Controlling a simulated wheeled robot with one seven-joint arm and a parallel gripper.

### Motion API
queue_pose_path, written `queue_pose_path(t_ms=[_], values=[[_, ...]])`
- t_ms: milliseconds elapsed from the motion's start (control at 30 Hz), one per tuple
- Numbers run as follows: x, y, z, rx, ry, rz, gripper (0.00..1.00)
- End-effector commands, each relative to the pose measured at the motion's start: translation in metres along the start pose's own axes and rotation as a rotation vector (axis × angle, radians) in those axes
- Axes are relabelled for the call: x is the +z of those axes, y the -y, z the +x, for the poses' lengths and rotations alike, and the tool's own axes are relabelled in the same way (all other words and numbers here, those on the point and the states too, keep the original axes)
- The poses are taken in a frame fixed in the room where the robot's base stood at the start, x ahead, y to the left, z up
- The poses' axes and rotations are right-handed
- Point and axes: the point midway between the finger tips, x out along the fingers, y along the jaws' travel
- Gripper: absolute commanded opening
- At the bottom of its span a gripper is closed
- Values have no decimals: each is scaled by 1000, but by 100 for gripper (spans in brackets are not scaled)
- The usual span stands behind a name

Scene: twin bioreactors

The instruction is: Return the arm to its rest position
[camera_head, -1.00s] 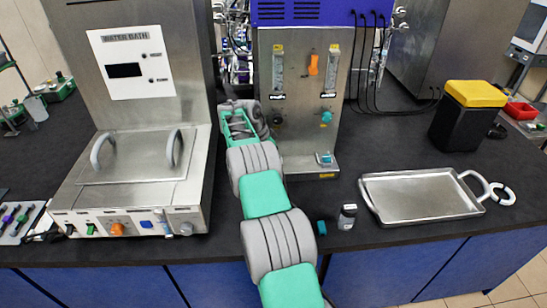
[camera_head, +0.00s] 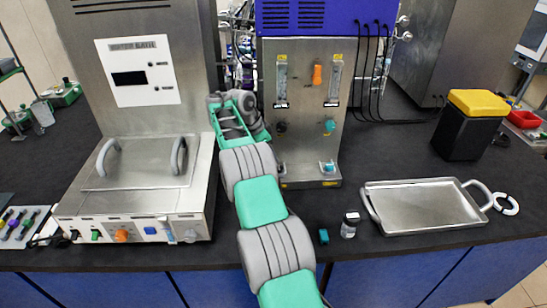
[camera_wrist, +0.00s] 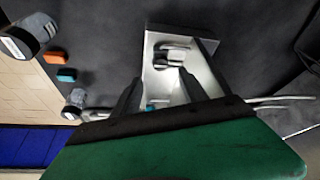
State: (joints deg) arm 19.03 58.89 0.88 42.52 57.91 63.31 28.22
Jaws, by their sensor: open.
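In the head view my arm reaches up from the bottom edge, in front of the gap between the water bath (camera_head: 137,175) and the steel panel of the blue-topped unit (camera_head: 303,120). Its green and grey end sections are bent near that gap. The fingertips are not clear there. In the wrist view my gripper (camera_wrist: 158,88) has its two dark fingers spread apart, with nothing between them. A metal, tray-like surface (camera_wrist: 205,75) with fittings shows beyond the fingers.
A small bottle (camera_head: 350,224) and teal block (camera_head: 323,236) stand near the bench front. A steel tray (camera_head: 425,207) lies to the right, before a black bin with yellow lid (camera_head: 477,102). Coloured pens (camera_head: 18,224) are far left.

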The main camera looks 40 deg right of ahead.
Motion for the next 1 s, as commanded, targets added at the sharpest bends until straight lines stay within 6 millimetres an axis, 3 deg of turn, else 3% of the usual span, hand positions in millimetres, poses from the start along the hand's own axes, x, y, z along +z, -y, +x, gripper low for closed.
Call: queue_pose_path(t_ms=[367, 467, 567, 700, 767, 900, 1000], values=[[0, 0, -2, -2, 0, -5, 50], [3, 1, -22, -26, 0, -60, 50], [13, -2, -64, -79, 2, -204, 50], [41, -28, -132, -178, 4, -483, 50], [56, -46, -156, -222, 4, -602, 50], [95, -101, -198, -330, 4, -878, 50], [127, -150, -214, -413, 2, -1071, 50]])
